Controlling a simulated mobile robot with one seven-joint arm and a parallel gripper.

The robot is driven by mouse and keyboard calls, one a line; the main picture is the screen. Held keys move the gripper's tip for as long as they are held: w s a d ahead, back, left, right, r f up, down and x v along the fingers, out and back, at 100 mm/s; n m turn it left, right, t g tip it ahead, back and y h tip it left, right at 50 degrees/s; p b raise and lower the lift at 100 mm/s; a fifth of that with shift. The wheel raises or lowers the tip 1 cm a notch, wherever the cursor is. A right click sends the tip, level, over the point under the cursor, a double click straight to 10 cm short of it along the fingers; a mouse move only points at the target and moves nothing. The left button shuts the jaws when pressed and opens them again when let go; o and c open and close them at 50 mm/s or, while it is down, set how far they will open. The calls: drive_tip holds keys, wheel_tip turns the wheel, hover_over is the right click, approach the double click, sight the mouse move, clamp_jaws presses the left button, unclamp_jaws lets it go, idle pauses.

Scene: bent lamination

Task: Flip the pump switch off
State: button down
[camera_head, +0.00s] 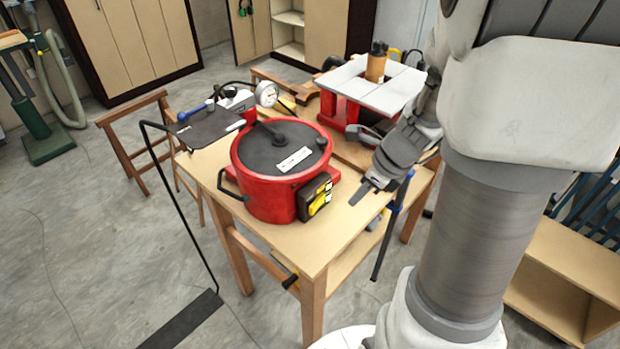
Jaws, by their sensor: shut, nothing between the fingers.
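The pump switch is a black box with a yellow lever (317,203) on the front right side of a red round pot (265,197) with a dark lid. The pot stands on a wooden table. Small white labels show beside the lever; its on or off position is too small to tell. My gripper (362,194) is shut and empty, just to the right of the switch and apart from it, above the table's right part. It points down and left.
A red machine with a pale top (372,80) stands behind the pot. A pressure gauge (266,93) and hose rise behind the lid. A black stand (190,225) is at the left. The table's front corner (305,250) is bare.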

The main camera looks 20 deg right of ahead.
sight(318, 204)
drive_tip(key=shift+f, duration=0.1)
drive_tip(key=b+x, duration=0.3)
drive_tip(key=x, duration=0.7)
drive_tip(key=shift+f, duration=0.25)
drive_tip(key=shift+w+a+r+p, duration=0.2)
drive_tip(key=shift+w+a+p, duration=0.15)
drive_tip(key=shift+w+a, duration=0.15)
drive_tip(key=shift+w+a+r+p, duration=0.3)
drive_tip(key=shift+w+a, duration=0.1)
drive_tip(key=shift+w, duration=0.2)
drive_tip(key=shift+w+a+f, duration=0.15)
drive_tip(key=shift+w+a, duration=0.2)
drive_tip(key=shift+w, duration=0.1)
drive_tip(key=shift+w+a+m, duration=0.25)
drive_tip(key=shift+a+m, duration=0.2)
drive_tip(key=shift+m, duration=0.25)
drive_tip(key=shift+w+d, duration=0.1)
drive_tip(key=shift+d, duration=0.1)
